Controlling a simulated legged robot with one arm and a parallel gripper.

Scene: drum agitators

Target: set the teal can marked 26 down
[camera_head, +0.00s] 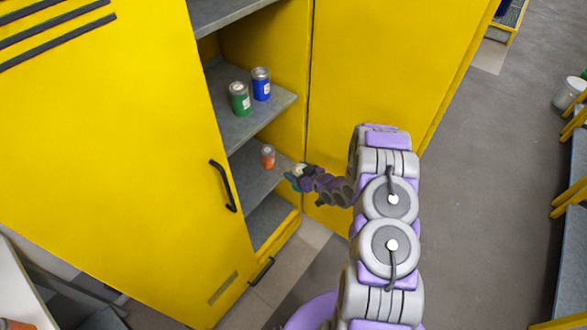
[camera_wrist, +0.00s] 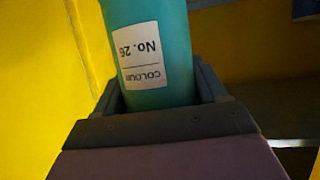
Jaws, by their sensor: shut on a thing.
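The teal can (camera_wrist: 148,35) fills the upper middle of the wrist view. Its white label reads "COLOUR No. 26" and appears upside down. My gripper (camera_wrist: 160,95) is shut on the can, with a jaw on each side of it. In the head view, my gripper (camera_head: 300,177) is at the right of the open cabinet's lower shelf (camera_head: 256,183). Only a small teal patch of the can (camera_head: 291,180) shows there. I cannot tell whether the can touches the shelf.
An orange can (camera_head: 268,156) stands on that same shelf, left of my gripper. A green can (camera_head: 240,99) and a blue can (camera_head: 261,84) stand on the shelf above. The yellow cabinet door (camera_head: 130,150) is open at left; another yellow panel (camera_head: 385,60) is at right.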

